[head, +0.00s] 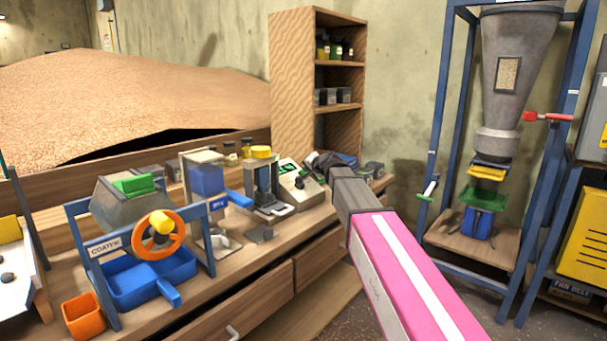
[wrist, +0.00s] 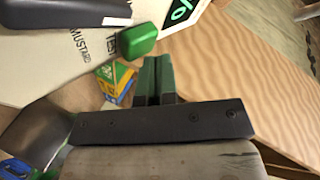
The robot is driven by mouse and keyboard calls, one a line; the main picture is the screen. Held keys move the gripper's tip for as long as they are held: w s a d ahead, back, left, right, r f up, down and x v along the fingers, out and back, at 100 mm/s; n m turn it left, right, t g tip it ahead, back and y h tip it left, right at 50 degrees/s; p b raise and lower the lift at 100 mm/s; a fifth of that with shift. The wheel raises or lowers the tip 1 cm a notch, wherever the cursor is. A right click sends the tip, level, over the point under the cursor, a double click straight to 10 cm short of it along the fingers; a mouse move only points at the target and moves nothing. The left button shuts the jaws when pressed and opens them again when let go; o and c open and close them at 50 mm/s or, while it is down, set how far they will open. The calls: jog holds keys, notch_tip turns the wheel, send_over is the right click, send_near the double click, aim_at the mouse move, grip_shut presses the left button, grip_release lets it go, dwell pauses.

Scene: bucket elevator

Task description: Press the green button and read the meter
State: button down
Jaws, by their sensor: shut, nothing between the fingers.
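The meter (head: 297,187) is a cream box with a sloped face and a dark screen with green marks, standing on the bench in the head view. In the wrist view its cream face (wrist: 50,68) carries the word MUSTARD. The green button (wrist: 137,40) stands out from that face, unobstructed. The screen (wrist: 181,10) is cut off by the top edge; only a green percent sign shows, no digits. My gripper (wrist: 155,62) is shut and empty, its tips just below and right of the button in the picture, seemingly apart from it. In the head view my gripper (head: 316,161) is beside the meter.
A small yellow, green and blue box (wrist: 115,80) lies near the fingers in the wrist view. On the bench, a blue-topped device (head: 207,180) and the coater with an orange wheel (head: 158,240) stand left of the meter. A wooden shelf (head: 292,80) rises behind.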

jog(key=shift+s+d+r, duration=0.15)
jog(key=shift+d+r, duration=0.05)
jog(key=shift+r, duration=0.25)
jog(key=shift+r, duration=0.1)
jog(key=shift+s+d+r, duration=0.25)
jog(key=shift+d+r, duration=0.05)
jog(key=shift+r, duration=0.4)
jog(key=shift+s+d+r, duration=0.2)
jog(key=shift+d+r, duration=0.05)
jog(key=shift+r, duration=0.5)
jog(key=shift+s+d+r, duration=0.25)
jog(key=shift+d+r, duration=0.05)
jog(key=shift+r, duration=0.4)
